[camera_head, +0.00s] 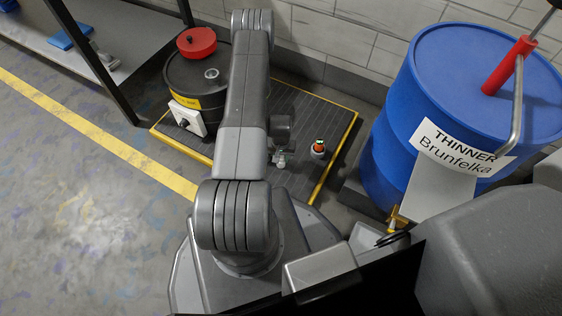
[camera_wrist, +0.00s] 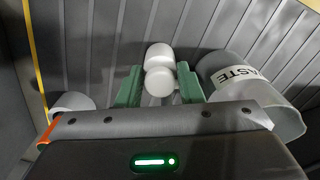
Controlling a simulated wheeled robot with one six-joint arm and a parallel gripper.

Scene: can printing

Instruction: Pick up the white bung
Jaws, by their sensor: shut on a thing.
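A white bung (camera_wrist: 160,78) with rounded ends sits between the two green fingers of my gripper (camera_wrist: 159,86) in the wrist view. My gripper is shut on it. Behind it is the ribbed dark grey surface. In the head view my arm reaches out over the dark platform, and my gripper (camera_head: 281,160) shows only in small part beside the arm. The bung cannot be made out there.
A grey bin marked WASTE (camera_wrist: 229,72) lies close right of the fingers; a white round thing (camera_wrist: 72,103) is at left. A black drum (camera_head: 190,80) with a red top piece (camera_head: 197,42) stands on the yellow-edged platform (camera_head: 330,115). A blue thinner drum (camera_head: 395,130) stands right.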

